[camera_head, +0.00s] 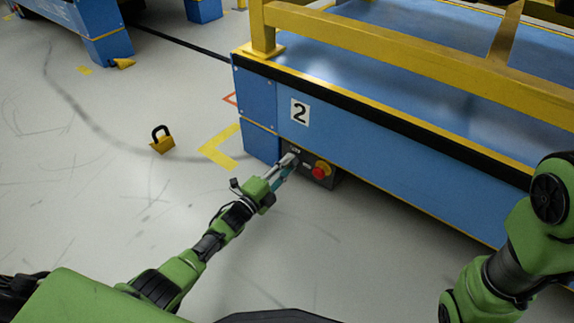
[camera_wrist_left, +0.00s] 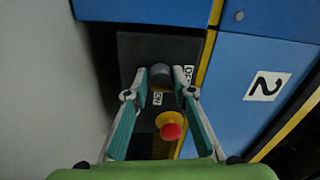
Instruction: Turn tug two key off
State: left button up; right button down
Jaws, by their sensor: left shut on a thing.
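The tug marked 2 (camera_head: 390,155) is a blue cart with yellow rails. A dark control panel (camera_head: 327,180) sits low on its side, near the left corner. In the left wrist view, the panel carries a dark grey key switch (camera_wrist_left: 160,73) with small white labels beside and below it. My left gripper (camera_head: 289,161) reaches the panel. Its two fingertips are closed on the key switch from both sides. The fingers partly hide the switch in the head view, and I cannot tell which label it points to. My right arm shows at the right, but its gripper is out of view.
A red emergency button (camera_head: 319,173) on a yellow base is close beside my left fingers. A yellow padlock-shaped object (camera_head: 162,142) stands on the floor at the left. Another blue cart (camera_head: 95,30) is at the upper left.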

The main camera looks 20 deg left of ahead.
pick_arm(q)
jog(key=shift+f+n, duration=0.1)
jog(key=shift+n, duration=0.6)
jog(key=o, duration=1.1)
jog(key=v, duration=1.1)
jog(key=shift+s+a, duration=0.1)
jog(key=shift+s, duration=0.1)
jog(key=shift+s+a, duration=0.1)
jog(key=shift+s, duration=0.2)
